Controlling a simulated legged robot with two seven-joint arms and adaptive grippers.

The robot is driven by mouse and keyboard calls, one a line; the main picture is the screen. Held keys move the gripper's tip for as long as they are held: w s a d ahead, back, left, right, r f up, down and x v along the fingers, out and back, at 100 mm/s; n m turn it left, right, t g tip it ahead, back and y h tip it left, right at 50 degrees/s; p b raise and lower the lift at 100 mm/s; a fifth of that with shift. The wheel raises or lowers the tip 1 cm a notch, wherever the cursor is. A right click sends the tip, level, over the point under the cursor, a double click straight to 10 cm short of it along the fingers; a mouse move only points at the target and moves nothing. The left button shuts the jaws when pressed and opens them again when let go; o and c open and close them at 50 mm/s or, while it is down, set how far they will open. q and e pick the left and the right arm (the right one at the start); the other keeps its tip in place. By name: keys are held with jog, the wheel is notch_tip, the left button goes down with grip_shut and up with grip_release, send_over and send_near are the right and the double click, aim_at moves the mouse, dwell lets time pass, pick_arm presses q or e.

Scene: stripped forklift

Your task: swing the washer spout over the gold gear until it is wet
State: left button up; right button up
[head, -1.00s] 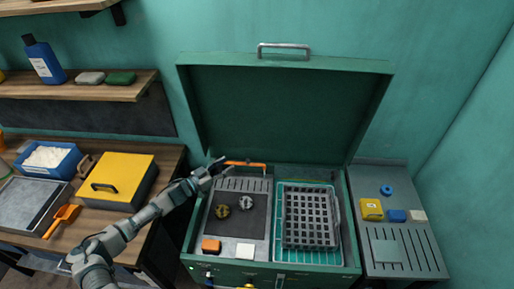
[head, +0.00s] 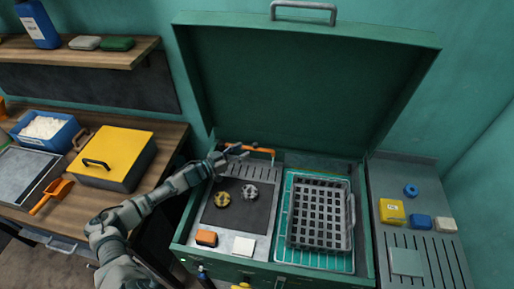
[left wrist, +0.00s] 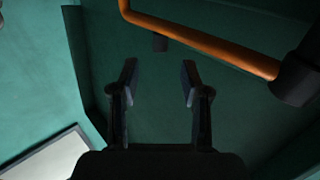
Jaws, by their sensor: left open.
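The orange washer spout (head: 262,150) runs along the back of the green washer's basin, below the raised lid. The gold gear (head: 222,200) lies on the dark mat at the left of the basin; the spout is behind it, not over it. My left gripper (head: 240,151) is at the left part of the spout, open. In the left wrist view its two fingers (left wrist: 159,80) are apart with nothing between them. The spout (left wrist: 205,42) crosses above the fingertips there, running into a dark fitting at the right. My right gripper is not in view.
A silver gear (head: 249,191) lies right of the gold one. An orange block (head: 206,238) and a white block (head: 244,246) sit at the basin's front. A grey basket (head: 320,216) fills the right side. The open lid (head: 300,90) stands behind.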

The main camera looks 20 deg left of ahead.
aim_at(255, 143)
pick_arm(q)
jog(key=x, duration=0.6)
jog(key=shift+w+d+f, duration=0.15)
jog(key=shift+w+f, duration=0.15)
jog(key=shift+w+d+r, duration=0.1)
jog(key=shift+w+d, duration=0.1)
jog(key=shift+d, duration=0.05)
jog(key=shift+a, duration=0.15)
grip_shut()
